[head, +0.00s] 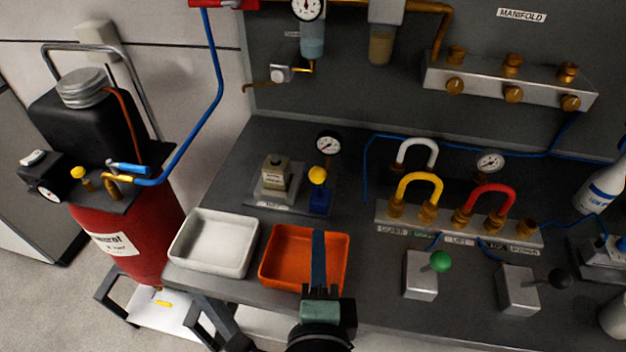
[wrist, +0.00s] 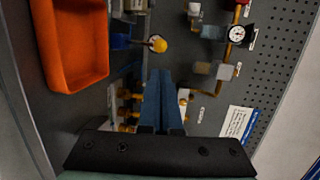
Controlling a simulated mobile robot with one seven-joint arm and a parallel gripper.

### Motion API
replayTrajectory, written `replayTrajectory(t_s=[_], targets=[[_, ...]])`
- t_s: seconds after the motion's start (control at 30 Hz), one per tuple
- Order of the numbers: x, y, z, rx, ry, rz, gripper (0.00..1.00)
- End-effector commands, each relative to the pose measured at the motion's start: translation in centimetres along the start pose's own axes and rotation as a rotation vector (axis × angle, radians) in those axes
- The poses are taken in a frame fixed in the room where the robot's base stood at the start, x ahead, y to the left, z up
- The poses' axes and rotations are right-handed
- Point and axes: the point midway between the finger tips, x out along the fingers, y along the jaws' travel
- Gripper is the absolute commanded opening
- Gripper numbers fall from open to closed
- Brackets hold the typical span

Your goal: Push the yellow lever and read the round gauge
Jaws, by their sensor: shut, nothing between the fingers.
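A yellow ball-topped lever (head: 318,175) stands on a small blue block on the bench, left of the middle. In the wrist view the yellow ball (wrist: 158,44) shows just beyond the fingertips. A round gauge (head: 328,143) with a white dial stands right behind the lever; its reading is too small to tell. My gripper (head: 318,236) is shut and empty, with blue fingers over the orange tray, nearer than the lever and apart from it. The shut fingers also show in the wrist view (wrist: 160,72).
An orange tray (head: 265,268) and a white tray (head: 184,262) lie at the bench's front left. Yellow and red hoses (head: 490,187) arch over a fitting block at right. Green-knobbed (head: 440,261) and black-knobbed levers stand in front. Other dials include a wall gauge (head: 307,8).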

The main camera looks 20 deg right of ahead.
Motion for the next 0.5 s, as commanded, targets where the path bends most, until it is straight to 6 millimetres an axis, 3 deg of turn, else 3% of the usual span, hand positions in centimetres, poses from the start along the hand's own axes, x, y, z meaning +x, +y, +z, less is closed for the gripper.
replayTrajectory(t_s=[0.5], targets=[[9.3,-0.4,0.1,0.001,-0.002,-0.001,0.00]])
